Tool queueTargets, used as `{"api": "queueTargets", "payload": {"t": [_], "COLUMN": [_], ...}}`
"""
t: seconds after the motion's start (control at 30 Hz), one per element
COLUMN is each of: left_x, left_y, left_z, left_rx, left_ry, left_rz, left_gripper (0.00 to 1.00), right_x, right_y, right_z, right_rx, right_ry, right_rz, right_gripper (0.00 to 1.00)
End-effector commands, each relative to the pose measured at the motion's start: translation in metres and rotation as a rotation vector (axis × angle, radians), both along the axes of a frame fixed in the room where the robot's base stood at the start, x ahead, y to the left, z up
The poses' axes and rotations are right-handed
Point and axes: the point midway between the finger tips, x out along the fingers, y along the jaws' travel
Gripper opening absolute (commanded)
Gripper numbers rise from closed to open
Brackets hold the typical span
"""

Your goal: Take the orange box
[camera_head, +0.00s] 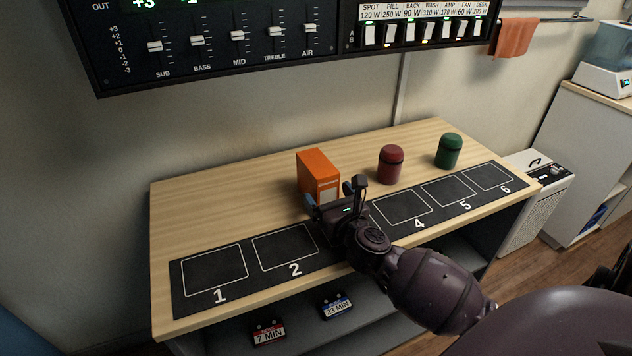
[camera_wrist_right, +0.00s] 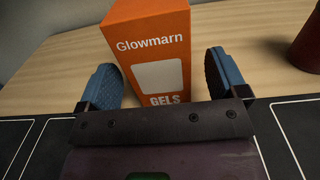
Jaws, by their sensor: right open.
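The orange box (camera_head: 318,170) stands upright on the wooden table (camera_head: 200,205), behind the black numbered mat. In the right wrist view the box (camera_wrist_right: 150,42) shows the words "Glowmarn" and "GELS" and a pale panel. My right gripper (camera_head: 335,197) is open just in front of the box. In the wrist view its two blue-padded fingers (camera_wrist_right: 166,80) are apart, one on each side of the box's near lower part. Whether a pad touches the box cannot be told. My left gripper is not in view.
A dark red canister (camera_head: 390,165) and a green canister (camera_head: 449,152) stand to the right of the box. The mat (camera_head: 247,270) with numbered squares runs along the table's front. A switch panel (camera_head: 230,45) hangs above. The table's left part is clear.

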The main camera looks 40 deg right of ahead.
Motion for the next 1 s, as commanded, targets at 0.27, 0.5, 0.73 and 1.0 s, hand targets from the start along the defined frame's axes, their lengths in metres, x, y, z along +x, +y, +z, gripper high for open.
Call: {"api": "queueTargets", "payload": {"t": [0.27,0.5,0.73,1.0], "left_x": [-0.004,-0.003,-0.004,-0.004], "left_y": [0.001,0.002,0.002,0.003], "left_z": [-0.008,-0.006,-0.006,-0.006], "left_rx": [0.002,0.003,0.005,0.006], "left_ry": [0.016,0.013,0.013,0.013], "left_rz": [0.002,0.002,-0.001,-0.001], "left_gripper": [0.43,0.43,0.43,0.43], "right_x": [0.026,0.027,0.026,0.027], "right_y": [-0.005,-0.005,-0.005,-0.005], "right_z": [-0.002,-0.001,-0.001,0.000], "right_rx": [0.000,-0.001,0.000,0.000], "right_ry": [0.003,0.002,0.001,0.000], "right_rz": [-0.001,-0.001,0.000,0.000], "right_gripper": [0.92,0.92,0.59,0.32]}}
